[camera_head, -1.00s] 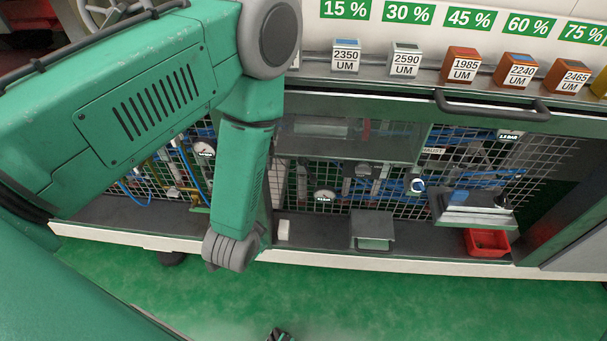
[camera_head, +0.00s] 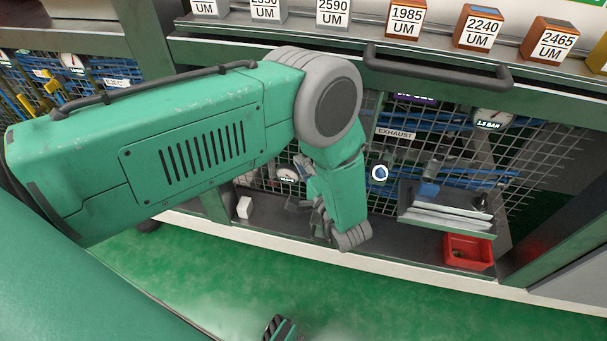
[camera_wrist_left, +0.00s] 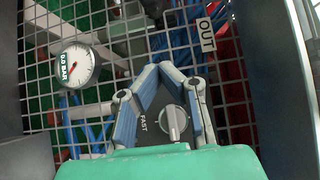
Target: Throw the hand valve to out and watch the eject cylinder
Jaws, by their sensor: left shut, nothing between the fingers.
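My left gripper (camera_wrist_left: 158,70) has its fingertips together in the left wrist view, with nothing between them. In the head view the left gripper (camera_head: 319,217) is partly hidden by my wrist, low in front of the mesh. A grey knob (camera_wrist_left: 173,120) on a dark plate marked FAST shows between the fingers, behind them. An OUT label (camera_wrist_left: 207,34) hangs on the mesh, up and right of the fingertips. I cannot make out the hand valve's lever or the eject cylinder for certain. My right gripper is not in view.
A pressure gauge (camera_wrist_left: 75,65) reading 0.0 bar is left of the gripper. The head view shows a red bin (camera_head: 468,252), a grey stepped tray (camera_head: 445,212), a black handrail (camera_head: 437,68) and several labelled blocks on the upper ledge. Green floor lies in front.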

